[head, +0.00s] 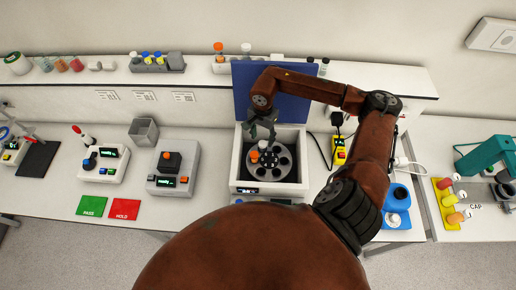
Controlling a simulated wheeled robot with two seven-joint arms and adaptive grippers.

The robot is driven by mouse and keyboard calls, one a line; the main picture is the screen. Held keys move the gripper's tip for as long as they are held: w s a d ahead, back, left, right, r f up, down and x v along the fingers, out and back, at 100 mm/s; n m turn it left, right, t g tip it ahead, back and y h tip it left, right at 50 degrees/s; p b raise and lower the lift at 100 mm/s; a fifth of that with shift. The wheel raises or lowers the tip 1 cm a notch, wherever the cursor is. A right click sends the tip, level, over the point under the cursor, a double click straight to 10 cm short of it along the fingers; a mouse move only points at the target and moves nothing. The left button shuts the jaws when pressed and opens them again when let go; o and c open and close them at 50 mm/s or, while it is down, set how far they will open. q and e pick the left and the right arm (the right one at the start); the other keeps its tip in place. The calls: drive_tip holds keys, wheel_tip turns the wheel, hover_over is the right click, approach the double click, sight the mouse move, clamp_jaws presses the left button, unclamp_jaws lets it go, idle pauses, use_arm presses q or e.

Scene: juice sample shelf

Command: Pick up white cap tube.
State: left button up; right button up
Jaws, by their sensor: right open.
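My right gripper (265,145) points down into the open centrifuge (240,183), just above its grey round rotor (284,170). Its fingers are open. An orange-capped tube (254,156) sits in the rotor, left of the fingertips. A white-capped container (246,48) stands on the back shelf. My left gripper is not in view.
The raised blue lid (297,95) stands behind the rotor. My right arm crosses over the centrifuge's right side. A grey-black device (174,165) and green (91,206) and red (125,209) mats are to the left. A blue device (397,196) stands to the right.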

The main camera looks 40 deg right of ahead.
sight(262, 144)
drive_tip(key=shift+f, duration=0.45)
wheel_tip(262, 144, down, 4)
drive_tip(key=p, duration=0.2)
drive_tip(key=shift+w+d+f+p, duration=0.1)
drive_tip(key=shift+f+p, duration=0.05)
drive_tip(key=shift+p, duration=0.2)
drive_tip(key=shift+f, duration=0.4)
drive_tip(key=shift+c, duration=0.2)
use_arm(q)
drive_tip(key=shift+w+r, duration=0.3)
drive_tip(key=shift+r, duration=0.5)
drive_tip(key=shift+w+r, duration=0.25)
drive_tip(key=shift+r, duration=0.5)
use_arm(e)
clamp_jaws()
